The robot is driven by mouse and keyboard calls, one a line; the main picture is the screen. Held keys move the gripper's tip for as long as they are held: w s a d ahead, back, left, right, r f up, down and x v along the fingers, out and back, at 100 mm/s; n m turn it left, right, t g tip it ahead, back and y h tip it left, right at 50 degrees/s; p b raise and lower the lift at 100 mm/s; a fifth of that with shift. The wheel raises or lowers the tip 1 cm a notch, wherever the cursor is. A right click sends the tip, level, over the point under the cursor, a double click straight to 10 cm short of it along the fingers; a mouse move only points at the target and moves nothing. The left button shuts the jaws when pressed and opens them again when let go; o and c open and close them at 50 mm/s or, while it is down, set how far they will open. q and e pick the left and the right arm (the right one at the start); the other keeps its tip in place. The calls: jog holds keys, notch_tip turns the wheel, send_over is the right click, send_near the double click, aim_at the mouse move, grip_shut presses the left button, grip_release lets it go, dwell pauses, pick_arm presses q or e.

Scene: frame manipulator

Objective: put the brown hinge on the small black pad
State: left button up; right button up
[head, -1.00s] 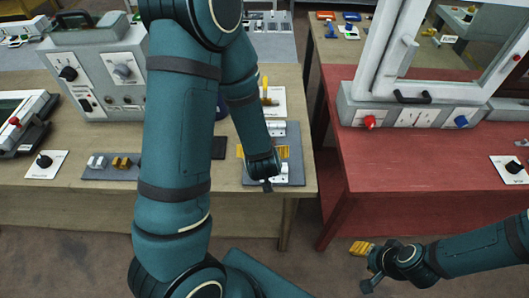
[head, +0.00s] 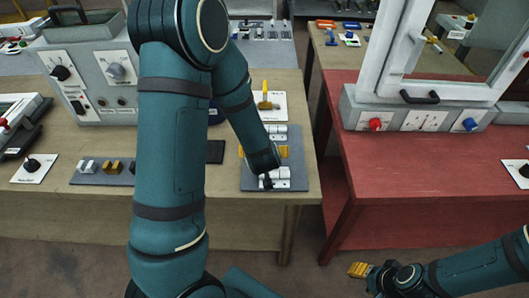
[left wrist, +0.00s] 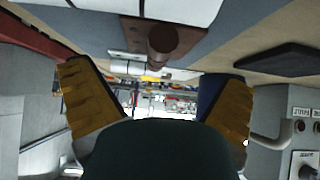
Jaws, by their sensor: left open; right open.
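The brown hinge (left wrist: 163,42) shows in the left wrist view as a brown plate with a rounded barrel, on a grey board (head: 250,181). White hinges (head: 275,174) lie on the same board. My left gripper (head: 264,152) is over the board's middle, its yellow fingers apart; in the left wrist view the fingers (left wrist: 155,100) are wide open with nothing between them. In the head view my left gripper hides the brown hinge. The small black pad (head: 215,151) lies bare on the wooden table left of the board. My right gripper (head: 360,270) is open, in front of the tables.
A grey strip with small white and brown parts (head: 113,167) lies left, partly behind my left arm. A yellow-handled switch (head: 265,101) stands behind the board. A red table (head: 400,180) with a framed window is on the right, across a gap.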

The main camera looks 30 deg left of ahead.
pick_arm(q)
jog(key=x, duration=0.4)
jog(key=shift+w+f+b, duration=0.15)
jog(key=shift+f+b, duration=0.05)
jog(key=shift+b, duration=0.2)
jog(key=shift+c, duration=0.3)
jog(key=c, duration=1)
jog(key=shift+s+d, duration=0.1)
jog(key=shift+s, duration=0.1)
grip_shut()
